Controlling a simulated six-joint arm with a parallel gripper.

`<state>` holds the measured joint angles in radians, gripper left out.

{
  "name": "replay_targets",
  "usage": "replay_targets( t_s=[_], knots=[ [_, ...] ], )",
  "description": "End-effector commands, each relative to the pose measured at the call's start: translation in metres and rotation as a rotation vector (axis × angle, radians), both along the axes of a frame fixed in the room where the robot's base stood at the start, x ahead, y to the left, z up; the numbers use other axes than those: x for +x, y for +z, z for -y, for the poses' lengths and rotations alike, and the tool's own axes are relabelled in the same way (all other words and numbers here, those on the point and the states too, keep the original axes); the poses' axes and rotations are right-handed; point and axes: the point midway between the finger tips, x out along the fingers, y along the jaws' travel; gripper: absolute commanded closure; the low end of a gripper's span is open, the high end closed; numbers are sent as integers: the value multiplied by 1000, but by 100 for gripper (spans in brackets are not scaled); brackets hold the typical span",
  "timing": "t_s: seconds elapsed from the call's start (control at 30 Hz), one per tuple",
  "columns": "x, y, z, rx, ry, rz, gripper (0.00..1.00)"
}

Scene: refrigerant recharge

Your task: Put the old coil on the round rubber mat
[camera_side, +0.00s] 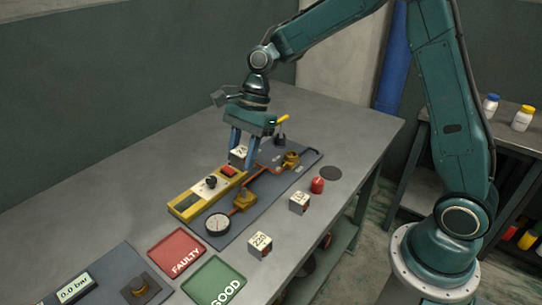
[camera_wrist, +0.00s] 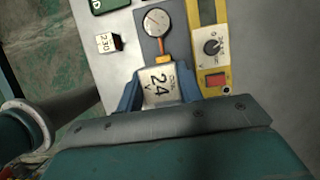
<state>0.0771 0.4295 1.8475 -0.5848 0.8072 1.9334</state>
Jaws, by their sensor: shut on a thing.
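My gripper (camera_side: 241,151) is shut on a white block-shaped coil (camera_side: 239,155), pointing down over the dark work panel. In the wrist view the coil (camera_wrist: 160,86) is marked 24 V and sits between the two blue fingers of my gripper (camera_wrist: 160,92). I cannot tell whether its underside touches anything.
A yellow meter (camera_side: 207,193), a round gauge (camera_side: 217,225) and brass fittings (camera_side: 290,160) are close to my gripper. A red cap (camera_side: 317,185) and two white blocks (camera_side: 299,203), (camera_side: 260,245) stand along the right table edge. Red FAULTY (camera_side: 177,246) and green GOOD (camera_side: 215,281) pads lie in front.

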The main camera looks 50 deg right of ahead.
Motion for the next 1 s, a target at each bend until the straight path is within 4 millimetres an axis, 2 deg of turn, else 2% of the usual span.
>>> replay_targets(
  t_s=[0.17,0.27,0.47,0.77,1.0],
  knots=[
    [-1,5,17,1,-5,1,86],
    [-2,9,34,1,-8,1,86],
    [-11,21,80,3,-12,2,86],
    [-39,40,153,3,-11,2,86],
    [-70,55,206,2,-9,3,86]
  ],
)
